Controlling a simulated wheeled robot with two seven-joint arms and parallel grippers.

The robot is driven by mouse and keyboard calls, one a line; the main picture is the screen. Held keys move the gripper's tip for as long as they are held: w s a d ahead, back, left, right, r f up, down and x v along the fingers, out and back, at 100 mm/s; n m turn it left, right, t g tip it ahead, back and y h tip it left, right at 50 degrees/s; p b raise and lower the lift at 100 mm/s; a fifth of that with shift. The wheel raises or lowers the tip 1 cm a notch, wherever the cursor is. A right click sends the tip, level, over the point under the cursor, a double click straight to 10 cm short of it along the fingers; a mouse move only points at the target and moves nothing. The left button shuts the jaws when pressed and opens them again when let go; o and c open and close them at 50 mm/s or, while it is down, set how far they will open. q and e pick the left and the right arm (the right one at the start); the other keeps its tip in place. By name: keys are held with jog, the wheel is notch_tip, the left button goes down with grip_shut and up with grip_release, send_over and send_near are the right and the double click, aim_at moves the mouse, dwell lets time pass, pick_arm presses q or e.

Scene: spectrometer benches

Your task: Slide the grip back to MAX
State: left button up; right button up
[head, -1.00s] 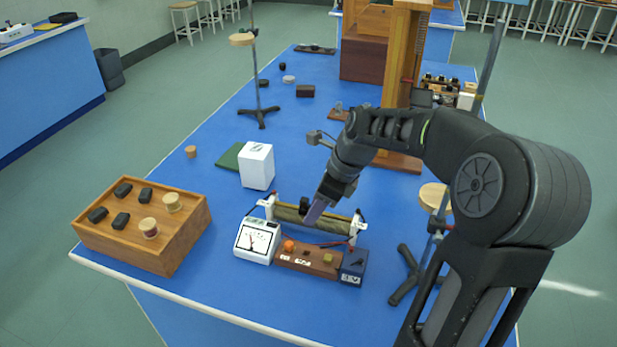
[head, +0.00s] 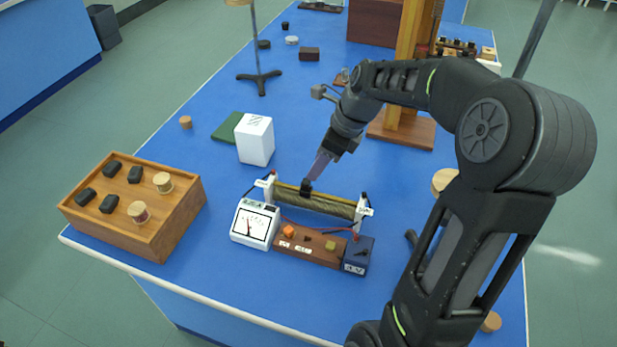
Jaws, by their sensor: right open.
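The slide rheostat, a tan wound coil (head: 325,205) between white end supports, lies on the blue bench behind the meter. Its black sliding grip (head: 306,187) sits on the rod left of the coil's middle. My right gripper (head: 314,177) comes down from above right, its purple-grey fingers just above and beside the grip. The jaws are open; whether they touch the grip I cannot tell. Any MAX marking is too small to read. My left gripper is not in view.
A white meter (head: 254,225), a brown board with an orange knob (head: 289,232) and a dark blue box (head: 357,256) stand in front of the rheostat. A wooden tray (head: 125,235) lies left. A white block (head: 255,139) stands behind left. Bare bench lies between tray and meter.

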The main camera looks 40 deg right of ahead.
aim_at(307, 181)
jog(key=x, duration=0.6)
jog(key=shift+w+a+f, duration=0.1)
jog(key=shift+f, duration=0.3)
jog(key=shift+c, duration=0.3)
grip_shut()
dwell(0.7)
